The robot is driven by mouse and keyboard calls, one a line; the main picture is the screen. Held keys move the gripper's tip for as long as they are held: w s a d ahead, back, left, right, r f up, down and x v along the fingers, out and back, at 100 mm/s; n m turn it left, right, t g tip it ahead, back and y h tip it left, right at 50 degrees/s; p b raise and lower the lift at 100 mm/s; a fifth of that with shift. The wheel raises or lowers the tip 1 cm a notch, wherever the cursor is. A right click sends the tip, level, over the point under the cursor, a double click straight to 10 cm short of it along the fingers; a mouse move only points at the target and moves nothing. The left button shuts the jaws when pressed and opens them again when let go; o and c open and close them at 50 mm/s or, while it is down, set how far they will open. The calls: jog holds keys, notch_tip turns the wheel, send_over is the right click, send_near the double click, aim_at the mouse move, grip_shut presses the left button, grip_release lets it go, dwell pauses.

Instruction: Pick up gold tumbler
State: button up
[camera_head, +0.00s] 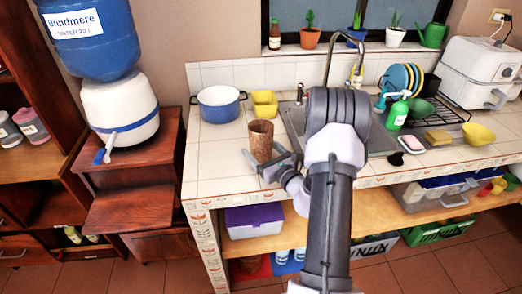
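A brown-gold tumbler (261,141) stands upright on the tiled counter, left of the sink. It is the closest match to the gold tumbler in view. My gripper (267,163) is low over the counter at the front of the tumbler, with its fingers spread apart to the left and right near the tumbler's lower part. The tumbler's base is partly hidden by the gripper. I cannot tell whether either finger touches it.
A blue pot (219,106) and a yellow container (264,103) stand behind the tumbler. The sink and faucet (329,58) are to the right, partly behind my arm. A green soap bottle (397,114) stands farther right. The counter left of the tumbler is clear.

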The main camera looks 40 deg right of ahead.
grip_shut()
